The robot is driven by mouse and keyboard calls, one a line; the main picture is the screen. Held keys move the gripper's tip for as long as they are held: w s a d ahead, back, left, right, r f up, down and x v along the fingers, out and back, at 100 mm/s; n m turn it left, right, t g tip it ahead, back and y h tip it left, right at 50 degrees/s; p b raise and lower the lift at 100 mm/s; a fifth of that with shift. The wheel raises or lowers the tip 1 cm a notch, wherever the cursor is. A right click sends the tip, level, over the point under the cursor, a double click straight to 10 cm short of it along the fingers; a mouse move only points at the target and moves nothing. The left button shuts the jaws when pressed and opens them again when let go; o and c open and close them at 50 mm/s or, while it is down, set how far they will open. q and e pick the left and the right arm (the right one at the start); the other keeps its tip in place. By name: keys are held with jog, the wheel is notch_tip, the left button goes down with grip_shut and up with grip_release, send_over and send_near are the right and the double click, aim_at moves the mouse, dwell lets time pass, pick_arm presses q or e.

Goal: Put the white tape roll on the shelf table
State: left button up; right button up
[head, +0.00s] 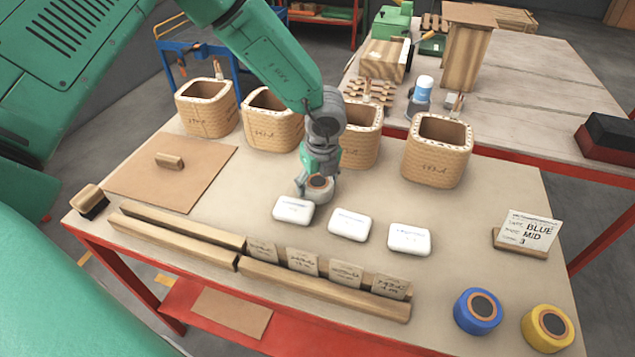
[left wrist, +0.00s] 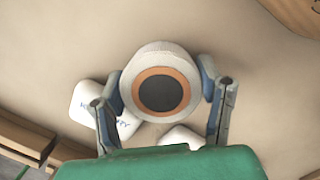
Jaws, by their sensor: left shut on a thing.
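The white tape roll (head: 319,184) has an orange-brown core ring and a dark centre. My left gripper (head: 318,178) is shut on it, over the table between the coils and the white boxes. In the left wrist view the tape roll (left wrist: 158,82) sits between both fingers of the left gripper (left wrist: 160,88). I cannot tell whether the roll touches the table top. The shelf table (head: 390,207) is beige with a red frame and a lower red shelf (head: 190,302). My right gripper is not in view.
White boxes (head: 349,223) lie just in front, near wooden rails (head: 323,290) and cards. A blue tape roll (head: 478,311), a yellow tape roll (head: 547,327) and a "BLUE MID 3" sign (head: 529,230) are at right. A second table (head: 540,90) stands behind.

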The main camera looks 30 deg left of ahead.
aim_at(321, 185)
pick_arm(q)
jog(key=o, duration=1)
jog(key=shift+c, duration=0.2)
notch_tip(321, 185, up, 12)
jog(key=d+p, duration=0.1)
jog(key=shift+s+d, duration=0.3)
jog(key=shift+s, duration=0.15)
